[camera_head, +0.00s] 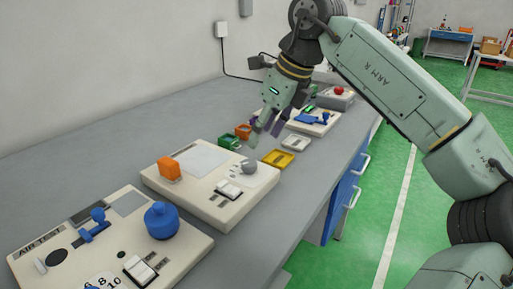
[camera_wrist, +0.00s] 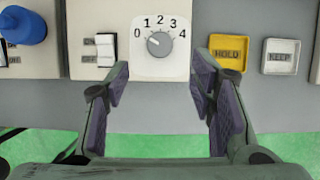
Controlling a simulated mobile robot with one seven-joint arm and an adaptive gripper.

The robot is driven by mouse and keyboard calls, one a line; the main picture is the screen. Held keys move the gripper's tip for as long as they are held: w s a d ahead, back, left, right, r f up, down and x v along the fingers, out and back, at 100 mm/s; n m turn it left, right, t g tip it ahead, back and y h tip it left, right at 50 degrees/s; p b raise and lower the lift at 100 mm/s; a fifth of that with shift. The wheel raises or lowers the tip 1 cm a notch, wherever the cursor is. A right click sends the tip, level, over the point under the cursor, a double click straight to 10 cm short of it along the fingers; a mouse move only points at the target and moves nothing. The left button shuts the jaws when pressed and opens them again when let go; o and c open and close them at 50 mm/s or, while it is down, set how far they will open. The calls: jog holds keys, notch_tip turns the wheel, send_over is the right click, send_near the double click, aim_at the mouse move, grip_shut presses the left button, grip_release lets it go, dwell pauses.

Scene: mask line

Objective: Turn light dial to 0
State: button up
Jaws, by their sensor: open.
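The light dial is a small grey round knob (camera_wrist: 159,44) on a white plate marked 0 to 4, in the upper middle of the wrist view. Its pale pointer mark seems to point up-left, around 0 to 1; the exact setting is too small to tell. In the head view the grey knob (camera_head: 249,167) sits at the right end of the middle panel (camera_head: 205,205). My gripper (camera_head: 264,134) is above the bench behind that knob. In the wrist view my gripper (camera_wrist: 162,90) is open and empty, its fingers below and to either side of the dial, apart from it.
A white rocker switch (camera_wrist: 105,48) is left of the dial. A yellow HOLD tray (camera_wrist: 228,51) and a white KEEP tray (camera_wrist: 280,56) are to its right. A blue knob (camera_head: 161,220) stands on the nearer panel.

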jog(key=shift+v, duration=1.6)
